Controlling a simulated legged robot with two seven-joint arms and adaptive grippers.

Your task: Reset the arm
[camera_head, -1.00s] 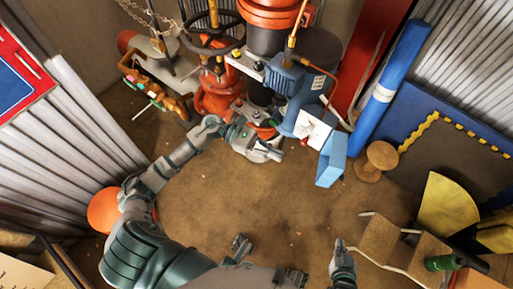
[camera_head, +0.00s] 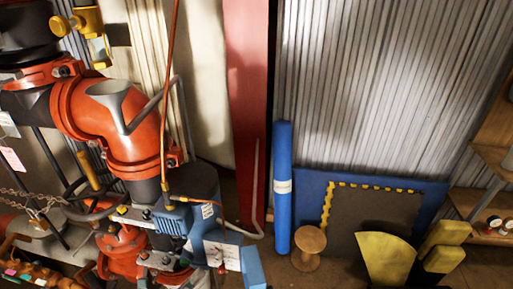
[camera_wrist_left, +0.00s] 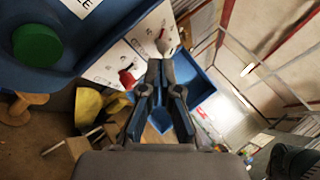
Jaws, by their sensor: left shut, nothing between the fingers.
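My left gripper (camera_wrist_left: 162,72) is shut and empty in the left wrist view, its two fingers together at the tips. In that view it lies in front of a white panel (camera_wrist_left: 110,65) with printed marks and a small red lever (camera_wrist_left: 126,77). I cannot tell whether it touches the panel. My right gripper is not in view.
Orange pipework (camera_head: 115,125) fills the left of the head view. A light blue box (camera_head: 252,268) hangs near the bottom. A blue roll (camera_head: 282,190), a wooden spool (camera_head: 308,247) and yellow wedges (camera_head: 388,258) stand along the corrugated wall (camera_head: 370,90).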

